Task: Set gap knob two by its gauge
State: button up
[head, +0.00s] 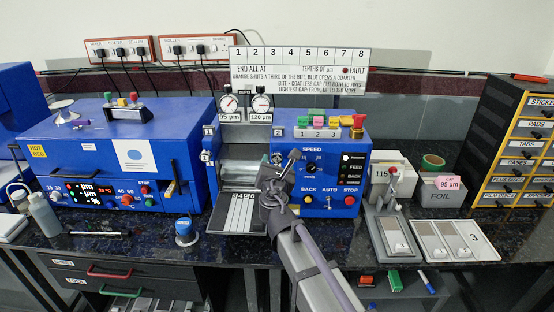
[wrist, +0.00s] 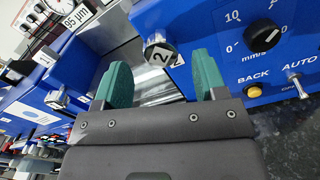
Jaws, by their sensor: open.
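The right dial gauge (head: 262,103) stands above the rollers with a 120 µm label. The left gauge (head: 229,103) has a 95 µm label; it also shows in the wrist view (wrist: 42,27).
The control panel with a black speed knob (wrist: 260,35) and a yellow BACK button (wrist: 254,92) is close on the right. A sign (head: 300,72) about gap settings stands behind.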

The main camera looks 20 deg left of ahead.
aim_at(277, 159)
jog(key=x, duration=0.3)
jog(key=shift+w+a, duration=0.1)
jog(key=shift+w, duration=0.25)
jog(key=c, duration=0.9)
jog(key=shift+m, duration=0.4)
jog(key=m, duration=0.9)
jog(key=o, duration=0.9)
